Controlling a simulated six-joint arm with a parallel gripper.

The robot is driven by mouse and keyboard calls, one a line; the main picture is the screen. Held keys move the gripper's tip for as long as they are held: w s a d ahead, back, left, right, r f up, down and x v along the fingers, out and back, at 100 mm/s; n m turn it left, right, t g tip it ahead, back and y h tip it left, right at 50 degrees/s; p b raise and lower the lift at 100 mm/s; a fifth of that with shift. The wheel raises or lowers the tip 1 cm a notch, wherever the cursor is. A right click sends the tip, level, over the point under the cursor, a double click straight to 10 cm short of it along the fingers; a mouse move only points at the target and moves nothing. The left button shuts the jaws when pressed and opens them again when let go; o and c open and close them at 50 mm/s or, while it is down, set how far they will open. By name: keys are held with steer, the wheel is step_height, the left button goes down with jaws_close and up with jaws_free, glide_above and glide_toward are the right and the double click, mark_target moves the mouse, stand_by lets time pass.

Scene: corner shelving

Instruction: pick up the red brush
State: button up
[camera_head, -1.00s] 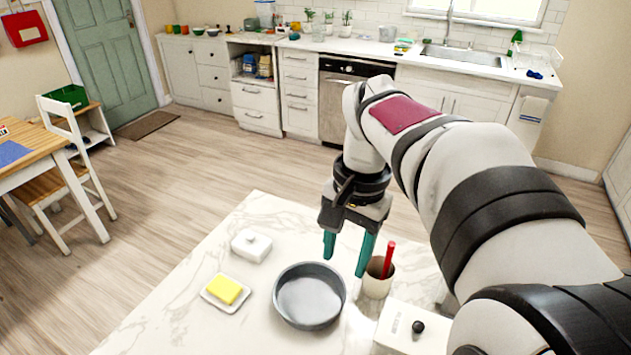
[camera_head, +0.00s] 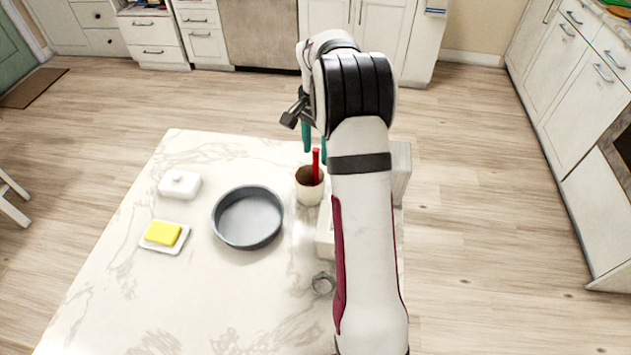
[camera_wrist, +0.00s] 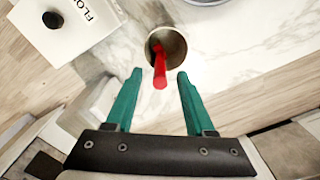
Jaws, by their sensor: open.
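The red brush (camera_head: 316,166) stands upright in a cream cup (camera_head: 309,190) on the marble counter, its red handle sticking out of the top. In the wrist view the red handle (camera_wrist: 160,68) points toward the camera from the cup's round mouth (camera_wrist: 178,43). My gripper (camera_head: 315,157) has teal fingers and is open, close to the handle. In the wrist view my gripper (camera_wrist: 158,73) shows its fingers apart with the handle's end near the gap between their tips; no contact shows. The brush's lower end is hidden in the cup.
A grey round pan (camera_head: 248,217) stands left of the cup. A white lidded dish (camera_head: 180,185) and a yellow block (camera_head: 163,233) on a white dish lie farther left. A white canister with a black knob (camera_wrist: 53,20) is near the cup. The counter's front left is clear.

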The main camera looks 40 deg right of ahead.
step_height(320, 180, down, 2)
steer(key=shift+f, duration=0.1)
jaws_close()
steer(key=shift+r, duration=0.2)
